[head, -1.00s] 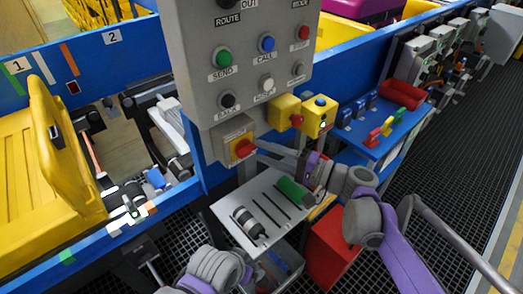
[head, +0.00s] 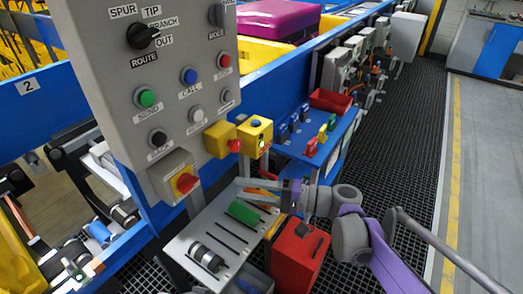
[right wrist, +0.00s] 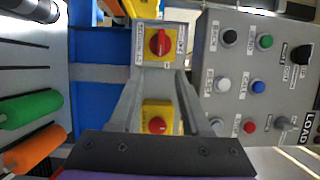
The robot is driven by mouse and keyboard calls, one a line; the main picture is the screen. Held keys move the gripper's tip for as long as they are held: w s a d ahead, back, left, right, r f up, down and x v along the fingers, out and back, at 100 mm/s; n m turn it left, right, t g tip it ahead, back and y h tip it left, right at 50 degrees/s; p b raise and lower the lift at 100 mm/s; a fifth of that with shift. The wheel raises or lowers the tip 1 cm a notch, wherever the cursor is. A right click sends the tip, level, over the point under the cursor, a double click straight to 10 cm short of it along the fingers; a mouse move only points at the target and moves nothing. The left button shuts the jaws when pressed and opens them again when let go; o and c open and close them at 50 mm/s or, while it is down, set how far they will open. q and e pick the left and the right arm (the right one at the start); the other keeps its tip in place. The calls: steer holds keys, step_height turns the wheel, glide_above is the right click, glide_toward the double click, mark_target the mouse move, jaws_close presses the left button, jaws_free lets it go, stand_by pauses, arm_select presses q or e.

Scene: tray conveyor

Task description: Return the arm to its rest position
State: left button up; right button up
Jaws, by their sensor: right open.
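My right gripper (head: 242,188) is open, with nothing between its fingers, above the grey rack plate and right of the red rotary switch (head: 186,183). Its arm comes in from the right, with a grey wrist and purple links. In the right wrist view the two grey fingers (right wrist: 155,92) reach toward the yellow switch plate (right wrist: 160,45), and a yellow box with a red button (right wrist: 157,124) shows between them. They look apart from the control panel (head: 165,75), which also shows at right in the wrist view (right wrist: 250,80). My left gripper is out of view.
A blue shelf (head: 318,150) with a red bin (head: 330,101) lies behind. Open grated floor (head: 405,160) is at right.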

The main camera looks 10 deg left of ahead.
steer(key=s+d+f+t+h+p, duration=0.1)
steer(key=s+d+f+h+p, duration=0.1)
steer(key=s+d+h, duration=0.4)
steer(key=s+d+f+t+h+p, duration=0.2)
steer(key=s+d+h+p, duration=0.3)
steer(key=d, duration=0.9)
steer(key=s+d+f+t+h+p, duration=0.2)
steer(key=s+d+h, duration=0.4)
steer(key=d, duration=0.4)
steer(key=shift+s+f+h+p, duration=0.45)
steer(key=shift+f+p, duration=0.3)
steer(key=shift+p, duration=0.5)
steer(key=shift+w, duration=0.1)
